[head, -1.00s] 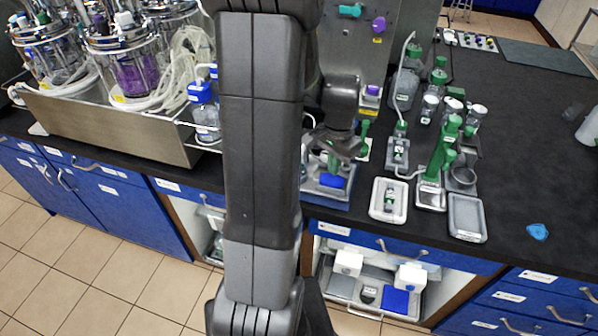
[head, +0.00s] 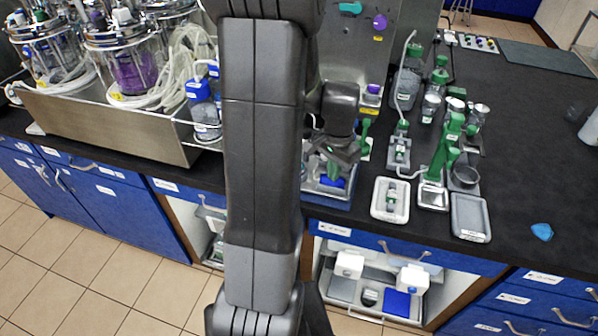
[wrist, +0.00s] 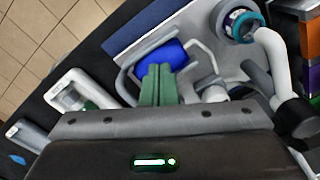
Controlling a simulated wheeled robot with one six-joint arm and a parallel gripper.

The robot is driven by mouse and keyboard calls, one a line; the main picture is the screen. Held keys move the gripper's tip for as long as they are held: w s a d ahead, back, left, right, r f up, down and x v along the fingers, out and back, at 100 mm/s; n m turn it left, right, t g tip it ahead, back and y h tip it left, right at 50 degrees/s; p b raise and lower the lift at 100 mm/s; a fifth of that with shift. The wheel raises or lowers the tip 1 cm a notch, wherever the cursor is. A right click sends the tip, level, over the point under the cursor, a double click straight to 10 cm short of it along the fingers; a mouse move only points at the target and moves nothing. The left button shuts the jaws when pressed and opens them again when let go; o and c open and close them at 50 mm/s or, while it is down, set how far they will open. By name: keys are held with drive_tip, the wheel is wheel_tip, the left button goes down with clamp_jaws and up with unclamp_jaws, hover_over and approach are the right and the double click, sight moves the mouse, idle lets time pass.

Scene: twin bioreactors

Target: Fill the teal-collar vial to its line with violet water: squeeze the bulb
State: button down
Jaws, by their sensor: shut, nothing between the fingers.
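The blue bulb (wrist: 168,56) lies in a grey holder on the tray in the wrist view. It also shows in the head view (head: 332,182), partly hidden by my gripper. My gripper's green fingers (wrist: 159,70) are closed together with nothing between them. Their tips overlap the bulb's near side; I cannot tell whether they press on it. In the head view my gripper (head: 340,158) is above the tray. The teal-collar vial (wrist: 241,25) is at the upper right of the wrist view, seen from above, with some violet inside its ring. Its fill level cannot be read.
A white pipe (wrist: 275,62) curves beside the vial. White dishes (head: 390,213) and a grey tray (head: 470,232) lie to the right on the black bench. A green-handled device (head: 440,165) stands behind them. A steel tub of bioreactors (head: 110,125) fills the left.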

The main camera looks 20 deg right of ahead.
drive_tip(key=shift+r+p, duration=1.2)
drive_tip(key=shift+r, duration=0.3)
drive_tip(key=shift+f, duration=0.2)
drive_tip(key=shift+f+b, duration=0.7)
drive_tip(key=shift+f, duration=0.15)
drive_tip(key=shift+f+b, duration=0.55)
drive_tip(key=shift+b, duration=0.05)
drive_tip(key=shift+r+p, duration=1.25)
drive_tip(key=shift+r, duration=0.35)
